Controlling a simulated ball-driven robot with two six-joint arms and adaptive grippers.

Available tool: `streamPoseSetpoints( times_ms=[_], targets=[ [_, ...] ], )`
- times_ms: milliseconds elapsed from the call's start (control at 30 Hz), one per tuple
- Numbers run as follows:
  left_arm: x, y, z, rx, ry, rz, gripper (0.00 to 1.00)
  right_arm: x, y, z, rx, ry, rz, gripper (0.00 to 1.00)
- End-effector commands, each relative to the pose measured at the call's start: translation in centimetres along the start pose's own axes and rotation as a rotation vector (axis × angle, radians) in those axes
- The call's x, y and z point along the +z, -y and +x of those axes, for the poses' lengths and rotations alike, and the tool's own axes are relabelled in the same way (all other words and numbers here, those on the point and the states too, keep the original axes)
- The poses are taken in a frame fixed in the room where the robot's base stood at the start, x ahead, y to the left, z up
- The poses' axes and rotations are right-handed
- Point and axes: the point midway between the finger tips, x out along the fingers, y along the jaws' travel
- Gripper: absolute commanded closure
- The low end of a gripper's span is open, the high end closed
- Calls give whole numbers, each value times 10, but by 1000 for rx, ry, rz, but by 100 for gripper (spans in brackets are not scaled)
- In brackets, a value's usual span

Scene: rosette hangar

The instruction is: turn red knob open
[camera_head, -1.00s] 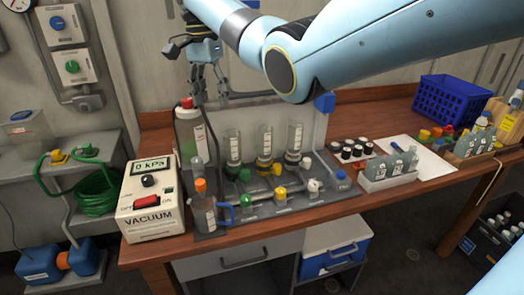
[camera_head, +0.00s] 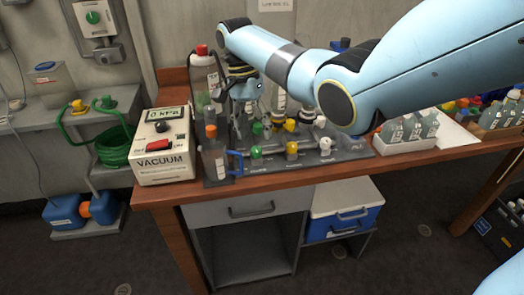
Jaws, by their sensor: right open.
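My right gripper (camera_head: 243,112) points down over the left part of the grey valve panel (camera_head: 270,169), in front of the glass tubes. Its fingers look apart, with nothing seen between them. Green (camera_head: 257,152), yellow (camera_head: 291,148) and white (camera_head: 325,143) knobs stand along the panel front. I cannot make out a red knob on the panel; the gripper and arm hide part of its back. A red top (camera_head: 201,50) sits on the tall bottle (camera_head: 204,75), behind and left of the gripper. My left gripper is out of view.
The vacuum box (camera_head: 163,160) with a red switch (camera_head: 158,143) stands left of the panel. An orange-capped bottle (camera_head: 212,155) with a blue-handled item (camera_head: 236,163) stands at its front left. Right of the panel is a white bottle tray (camera_head: 400,146). The wooden bench edge is in front.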

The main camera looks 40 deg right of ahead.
Motion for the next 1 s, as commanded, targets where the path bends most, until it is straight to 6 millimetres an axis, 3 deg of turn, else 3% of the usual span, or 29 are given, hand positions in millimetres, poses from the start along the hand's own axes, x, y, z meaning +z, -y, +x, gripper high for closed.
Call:
streamPoseSetpoints(
  times_ms=[100,300,1000],
  targets=[
    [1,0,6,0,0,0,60,3,-4,23,15,5,-10,47],
    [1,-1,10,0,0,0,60,6,-7,44,28,8,-20,47],
    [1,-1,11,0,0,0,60,7,-9,49,32,9,-23,47]
  ],
)
